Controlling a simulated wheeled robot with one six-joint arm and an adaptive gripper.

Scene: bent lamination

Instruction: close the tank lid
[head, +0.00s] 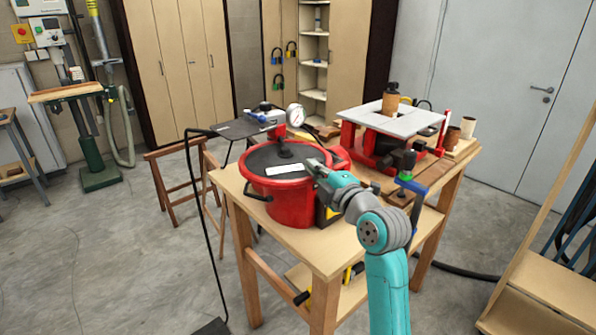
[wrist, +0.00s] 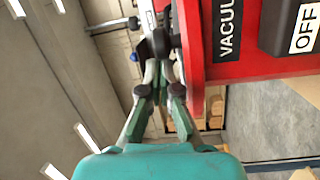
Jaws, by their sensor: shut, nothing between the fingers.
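The red round tank (head: 290,205) stands on the wooden workbench in the head view. A dark lid (head: 262,158) with a black knob and a white label lies across its top; I cannot tell whether it sits fully down. My gripper (head: 315,166) is at the right side of the tank's rim, seen from behind. In the wrist view my gripper (wrist: 164,80) has its fingers together and empty, close to a red panel (wrist: 240,68) with "VACUU" and "OFF" lettering. Whether the fingertips touch anything is unclear.
A pressure gauge (head: 295,115) stands behind the lid. A red machine with a grey table top (head: 390,118) stands at the bench's back right. A clamp (head: 407,180) is on the bench edge. A black cable hangs at the left.

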